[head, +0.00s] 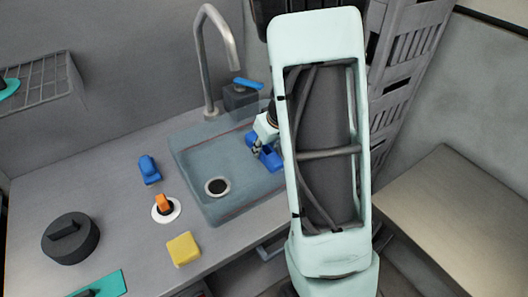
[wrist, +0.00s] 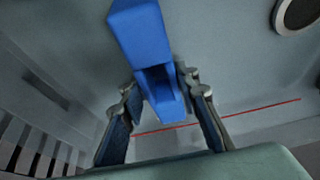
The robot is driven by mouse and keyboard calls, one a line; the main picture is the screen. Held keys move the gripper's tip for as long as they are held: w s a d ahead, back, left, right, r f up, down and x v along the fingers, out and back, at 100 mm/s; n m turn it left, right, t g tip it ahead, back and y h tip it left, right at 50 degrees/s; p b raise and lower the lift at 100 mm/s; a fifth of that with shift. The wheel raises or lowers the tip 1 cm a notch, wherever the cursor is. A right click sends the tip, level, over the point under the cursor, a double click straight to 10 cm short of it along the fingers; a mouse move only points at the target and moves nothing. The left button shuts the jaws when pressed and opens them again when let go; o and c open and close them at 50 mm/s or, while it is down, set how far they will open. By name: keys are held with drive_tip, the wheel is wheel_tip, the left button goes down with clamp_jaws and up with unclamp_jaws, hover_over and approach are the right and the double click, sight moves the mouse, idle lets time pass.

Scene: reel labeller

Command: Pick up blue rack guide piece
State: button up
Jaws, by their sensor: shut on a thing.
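The blue rack guide piece (wrist: 142,36) is between the two fingers of my gripper (wrist: 160,90) in the wrist view. It is a block with a notched, narrower end that points back toward the palm. My gripper is shut on it. In the head view the blue piece (head: 270,158) shows beside my gripper (head: 256,150), over the right part of the sink. My arm hides part of that area. I cannot tell whether the piece touches the sink floor.
The grey sink (head: 190,172) has a drain (head: 217,187) and a tall tap (head: 204,60) behind it. Another blue piece (head: 149,168) stands on the counter, left of the sink. An orange item (head: 163,202), a yellow block (head: 183,249) and a dark round weight (head: 70,240) are nearby.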

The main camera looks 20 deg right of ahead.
clamp_jaws()
drive_tip(key=shift+r, duration=0.1)
